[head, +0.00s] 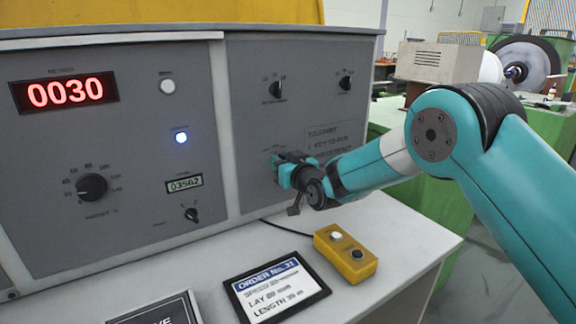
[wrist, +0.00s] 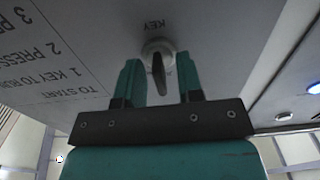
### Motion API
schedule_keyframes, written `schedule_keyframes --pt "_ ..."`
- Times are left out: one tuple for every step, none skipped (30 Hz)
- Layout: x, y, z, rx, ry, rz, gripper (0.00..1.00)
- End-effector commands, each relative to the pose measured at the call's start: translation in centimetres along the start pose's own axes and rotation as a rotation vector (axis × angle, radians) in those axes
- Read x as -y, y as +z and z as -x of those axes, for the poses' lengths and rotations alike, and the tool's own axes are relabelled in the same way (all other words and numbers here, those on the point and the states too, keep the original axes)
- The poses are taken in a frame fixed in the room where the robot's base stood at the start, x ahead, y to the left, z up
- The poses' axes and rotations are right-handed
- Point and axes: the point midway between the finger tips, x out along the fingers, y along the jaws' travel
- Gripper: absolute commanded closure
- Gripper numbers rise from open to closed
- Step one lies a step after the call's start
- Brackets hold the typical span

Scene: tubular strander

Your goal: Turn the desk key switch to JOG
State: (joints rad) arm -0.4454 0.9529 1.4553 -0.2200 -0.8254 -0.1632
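The key switch (wrist: 158,72) is a round metal lock with a key in it, on the grey panel under the label KEY, which appears upside down in the wrist view. The key's flat bow stands nearly in line with the fingers. My gripper (wrist: 160,78) has one teal finger on each side of the key, with a visible gap on both sides, so it is open around it. In the head view my gripper (head: 284,172) is at the lower part of the right panel (head: 250,120) and hides the key. The switch's position marks cannot be read.
Printed start instructions (wrist: 50,60) are beside the key. Two selector knobs (head: 276,90) are higher on the same panel. A yellow two-button box (head: 345,253) and an order display (head: 276,288) lie on the desk below my gripper. The left panel has a red readout (head: 65,92).

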Motion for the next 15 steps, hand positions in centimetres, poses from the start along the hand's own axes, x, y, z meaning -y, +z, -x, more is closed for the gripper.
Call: schedule_keyframes --pt "0.0 0.1 0.2 0.001 0.000 0.000 0.66" --pt "0.0 0.1 0.4 0.002 0.000 0.000 0.66" --pt "-0.1 0.1 0.7 0.002 0.000 0.000 0.66" --pt "-0.1 0.1 1.0 0.002 0.001 0.000 0.66" --pt "-0.1 0.1 1.4 0.000 0.001 0.000 0.66" --pt "-0.1 0.2 2.0 0.002 0.001 -0.001 0.66" --pt "-0.1 0.2 2.5 0.002 0.001 -0.001 0.66" --pt "-0.1 0.2 3.1 0.001 0.002 -0.001 0.66" --pt "-0.1 0.2 4.0 0.002 0.001 -0.001 0.66" --pt "-0.1 0.3 4.7 0.002 0.001 -0.001 0.66" --pt "-0.1 0.2 5.4 0.002 0.001 -0.001 0.66" --pt "-0.1 0.3 6.3 0.001 0.002 -0.001 0.66" --pt "-0.1 0.3 7.0 0.001 0.002 -0.001 0.66" --pt "-0.1 0.3 7.8 0.001 0.002 -0.001 0.66" --pt "-0.1 0.3 8.8 0.001 0.003 -0.001 0.66"
